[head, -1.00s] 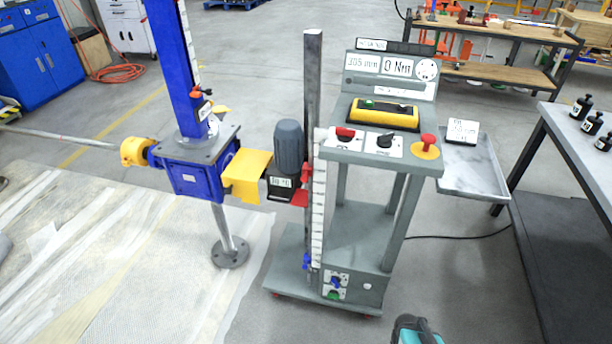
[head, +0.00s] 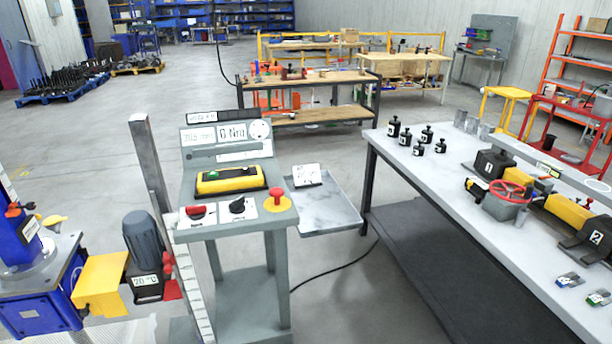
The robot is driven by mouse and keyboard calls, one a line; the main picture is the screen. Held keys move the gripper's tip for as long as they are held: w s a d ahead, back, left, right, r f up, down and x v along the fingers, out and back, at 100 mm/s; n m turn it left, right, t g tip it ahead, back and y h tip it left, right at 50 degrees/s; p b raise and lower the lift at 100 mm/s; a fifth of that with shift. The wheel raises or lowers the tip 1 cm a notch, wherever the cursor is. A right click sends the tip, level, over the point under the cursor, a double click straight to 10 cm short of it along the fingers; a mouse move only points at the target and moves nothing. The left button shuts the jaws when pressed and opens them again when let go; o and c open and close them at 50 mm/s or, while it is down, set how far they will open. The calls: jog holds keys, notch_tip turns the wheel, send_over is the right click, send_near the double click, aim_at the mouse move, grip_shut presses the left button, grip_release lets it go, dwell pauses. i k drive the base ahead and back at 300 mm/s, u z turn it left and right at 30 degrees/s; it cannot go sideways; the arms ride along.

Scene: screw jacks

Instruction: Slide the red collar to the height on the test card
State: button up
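The test card (head: 308,175) is a small white card standing on the grey side tray of the cart; its print is too small to read. Red parts (head: 172,290) sit beside the white graduated scale (head: 195,285) at the cart's left post, next to the motor. Another small red piece (head: 13,209) is on the blue column at the left edge. I cannot tell for certain which is the red collar. The scale's lower end is cut off by the frame. My gripper is not in view.
The grey test cart (head: 235,222) carries a yellow handset (head: 232,180), a red button (head: 276,200) and a display. A grey motor (head: 143,240) and yellow coupling (head: 100,285) link it to the blue jack (head: 40,300). A workbench (head: 470,215) stands right.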

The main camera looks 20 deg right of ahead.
aim_at(170, 261)
jog(key=u, duration=0.25)
jog(key=k, duration=0.85)
jog(key=u, duration=0.55)
jog(key=k, duration=0.5)
jog(key=u, duration=0.45)
jog(key=i, duration=1.1)
jog(key=u, duration=0.7)
